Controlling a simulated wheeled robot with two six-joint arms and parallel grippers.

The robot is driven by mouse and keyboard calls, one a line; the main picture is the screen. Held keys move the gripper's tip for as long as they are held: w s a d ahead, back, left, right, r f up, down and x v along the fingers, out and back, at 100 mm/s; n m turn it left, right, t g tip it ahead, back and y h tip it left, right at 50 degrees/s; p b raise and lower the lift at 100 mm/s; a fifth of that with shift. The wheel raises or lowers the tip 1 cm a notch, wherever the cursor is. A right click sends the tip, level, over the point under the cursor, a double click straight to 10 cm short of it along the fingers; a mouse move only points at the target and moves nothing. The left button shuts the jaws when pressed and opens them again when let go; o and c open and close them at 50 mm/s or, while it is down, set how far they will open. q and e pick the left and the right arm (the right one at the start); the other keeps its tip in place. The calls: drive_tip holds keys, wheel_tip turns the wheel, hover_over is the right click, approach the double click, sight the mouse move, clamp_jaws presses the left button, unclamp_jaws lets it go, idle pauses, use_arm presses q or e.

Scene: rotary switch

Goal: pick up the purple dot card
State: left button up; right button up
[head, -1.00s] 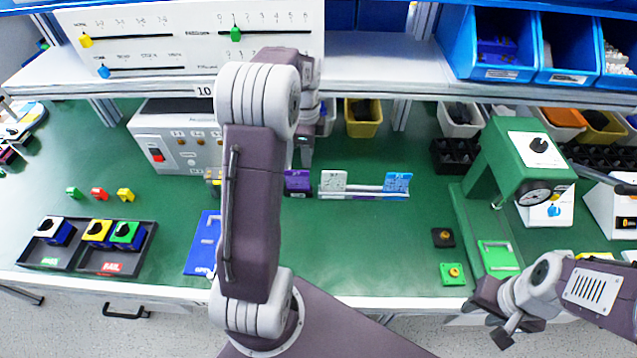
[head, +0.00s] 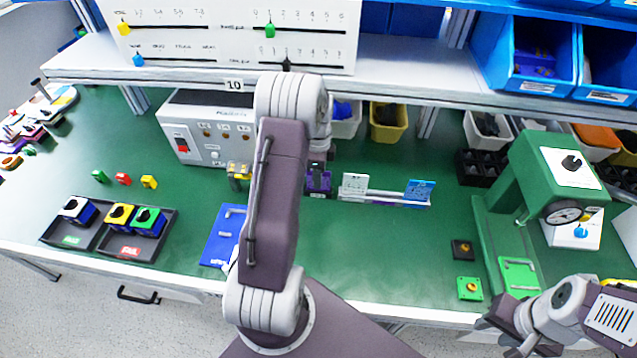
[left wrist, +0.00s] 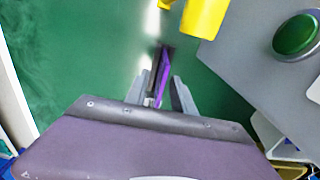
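The purple card (head: 318,181) stands on the green bench, left of the white card (head: 354,184) and the blue card (head: 419,191). My left gripper (head: 319,168) is directly above and around it, partly hiding its top. In the left wrist view, the purple card (left wrist: 163,76) shows edge-on between the fingers of the left gripper (left wrist: 161,90), with a gap on each side. The dots on the card cannot be made out. My right gripper (head: 520,341) hangs low at the front right, apart from the cards; its finger opening is unclear.
The green press (head: 545,170) stands right. The bench's middle is clear.

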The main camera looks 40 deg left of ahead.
use_arm(q)
drive_tip(key=shift+f, duration=0.35)
clamp_jaws()
drive_tip(key=shift+r, duration=0.1)
